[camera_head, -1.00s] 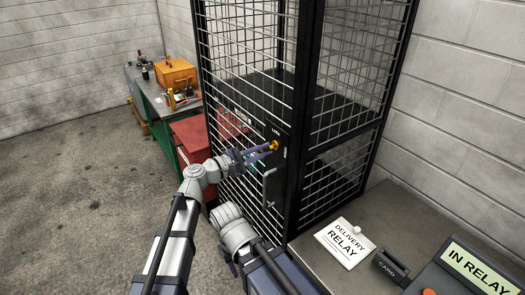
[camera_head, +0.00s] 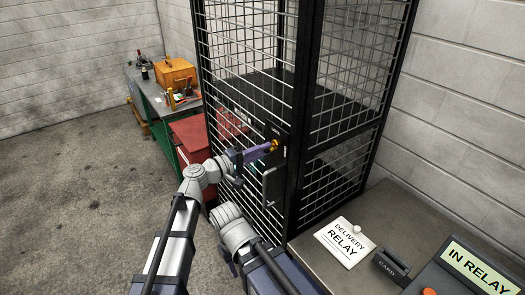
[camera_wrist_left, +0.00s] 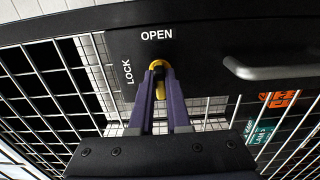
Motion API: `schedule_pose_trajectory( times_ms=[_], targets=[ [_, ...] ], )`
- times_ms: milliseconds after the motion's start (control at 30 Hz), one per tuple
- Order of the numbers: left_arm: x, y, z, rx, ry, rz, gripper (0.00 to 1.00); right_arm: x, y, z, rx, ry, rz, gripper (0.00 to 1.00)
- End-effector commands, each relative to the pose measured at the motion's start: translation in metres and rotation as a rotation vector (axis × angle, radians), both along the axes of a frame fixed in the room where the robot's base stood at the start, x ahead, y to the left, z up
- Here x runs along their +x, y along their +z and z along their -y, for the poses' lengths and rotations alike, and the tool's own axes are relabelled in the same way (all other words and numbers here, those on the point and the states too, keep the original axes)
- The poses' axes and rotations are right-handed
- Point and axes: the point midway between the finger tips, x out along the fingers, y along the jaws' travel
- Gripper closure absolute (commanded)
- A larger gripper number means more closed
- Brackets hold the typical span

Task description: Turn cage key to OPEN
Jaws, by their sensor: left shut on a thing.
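The yellow cage key (camera_head: 274,146) sits in the dark lock plate on the cage door. It also shows in the left wrist view (camera_wrist_left: 157,66), between the two purple fingers. My left gripper (camera_head: 268,149) is shut on the key, and its fingers (camera_wrist_left: 159,76) lie on either side of it. The OPEN label (camera_wrist_left: 157,35) is straight above the key in the left wrist view, and the LOCK label (camera_wrist_left: 128,72) is to its left. The key's long side runs up and down there, in line with OPEN. The fingers partly hide the key. My right gripper is not visible.
A door handle (camera_head: 269,185) stands out below the key. The black mesh cage (camera_head: 297,100) surrounds the lock. A grey bench at the right holds a DELIVERY RELAY sign (camera_head: 345,242) and a CARD unit (camera_head: 391,266). A red cabinet (camera_head: 190,139) stands to the left.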

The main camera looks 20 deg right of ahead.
Motion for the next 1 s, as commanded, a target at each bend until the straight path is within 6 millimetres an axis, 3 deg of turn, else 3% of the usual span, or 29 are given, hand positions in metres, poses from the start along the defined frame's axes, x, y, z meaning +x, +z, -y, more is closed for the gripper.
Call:
schedule_pose_trajectory(
  times_ms=[533, 567, 800, 1000],
  targets=[
    [-0.0008, -0.0010, 0.0002, 0.010, -0.001, 0.020, 1.00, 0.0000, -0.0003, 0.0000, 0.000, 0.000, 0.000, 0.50],
    [-0.0008, -0.0009, 0.0002, 0.010, -0.001, 0.020, 0.82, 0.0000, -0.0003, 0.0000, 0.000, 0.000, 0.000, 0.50],
    [-0.0005, -0.0006, 0.0001, 0.008, -0.001, 0.018, 0.55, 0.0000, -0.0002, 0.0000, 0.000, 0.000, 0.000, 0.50],
    [-0.0004, -0.0004, -0.0001, 0.007, 0.000, 0.018, 0.55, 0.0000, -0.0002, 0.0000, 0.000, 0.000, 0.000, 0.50]
  ],
)
